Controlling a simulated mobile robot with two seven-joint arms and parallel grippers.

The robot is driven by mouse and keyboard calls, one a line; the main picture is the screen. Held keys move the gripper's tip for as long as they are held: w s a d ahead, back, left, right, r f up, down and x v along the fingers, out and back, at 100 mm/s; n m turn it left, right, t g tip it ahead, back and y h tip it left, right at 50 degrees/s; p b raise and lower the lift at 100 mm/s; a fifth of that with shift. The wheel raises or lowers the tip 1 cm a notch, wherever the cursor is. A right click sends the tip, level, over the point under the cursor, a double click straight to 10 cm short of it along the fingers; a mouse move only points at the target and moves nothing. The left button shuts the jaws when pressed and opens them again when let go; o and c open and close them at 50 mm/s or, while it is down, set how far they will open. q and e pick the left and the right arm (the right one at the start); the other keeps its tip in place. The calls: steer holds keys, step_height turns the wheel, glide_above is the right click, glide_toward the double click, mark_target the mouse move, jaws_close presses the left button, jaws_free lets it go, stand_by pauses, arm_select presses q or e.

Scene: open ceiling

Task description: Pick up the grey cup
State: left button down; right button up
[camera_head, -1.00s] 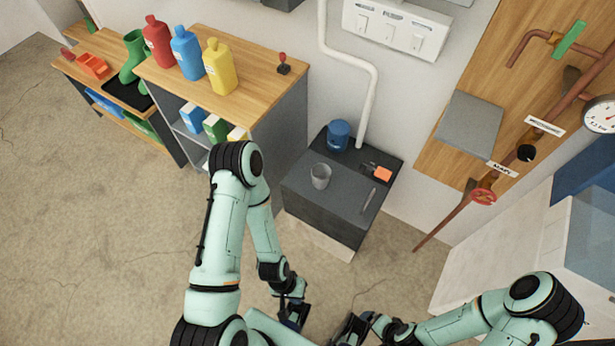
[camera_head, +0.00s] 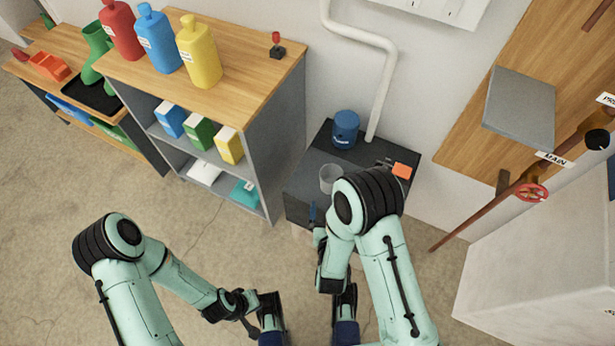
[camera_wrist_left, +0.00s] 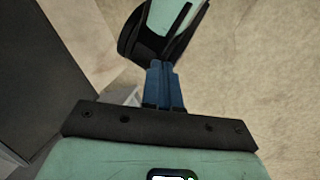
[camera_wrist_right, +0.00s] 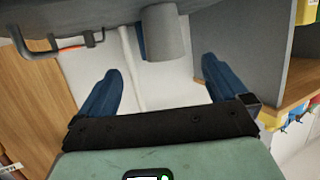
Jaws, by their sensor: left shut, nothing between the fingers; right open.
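The grey cup (camera_head: 330,178) stands upright on the low dark cabinet (camera_head: 300,195); my right arm passes in front of its right side. My right gripper (camera_wrist_right: 161,68) is open and empty. One of its blue fingertips shows just in front of the cabinet in the head view; the other is hidden there. In the right wrist view the cup (camera_wrist_right: 168,32) appears upside down, beyond and between the open fingers, apart from both. My left gripper (camera_wrist_left: 165,75) is shut and empty, low at the bottom of the head view, away from the cup.
A blue container (camera_head: 345,128) stands behind the cup. A tool with an orange part (camera_head: 402,170) lies at the cabinet's right. A shelf unit (camera_head: 255,140) with bottles on top (camera_head: 198,55) stands to the left. A pipe (camera_head: 385,80) runs down the wall.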

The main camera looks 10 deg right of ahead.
steer(key=b, duration=0.1)
glide_toward(331, 173)
steer(key=shift+w+d, duration=0.35)
steer(key=shift+w, duration=0.5)
steer(key=x, duration=0.3)
steer(key=b+x, duration=0.1)
steer(key=shift+w+a+f, duration=0.1)
steer(key=shift+a+f, duration=0.05)
steer(key=shift+f, duration=0.15)
steer(key=shift+w+f, duration=0.1)
steer(key=shift+w, duration=0.35)
arm_select(q)
steer(key=shift+t+y, duration=0.3)
steer(key=shift+t, duration=0.3)
steer(key=w+f, duration=0.1)
steer(key=w+a+f, duration=0.1)
steer(key=w, duration=0.1)
steer(key=shift+w+a+f, duration=0.3)
steer(key=shift+a+f, duration=0.1)
arm_select(e)
steer(key=c, duration=1.1)
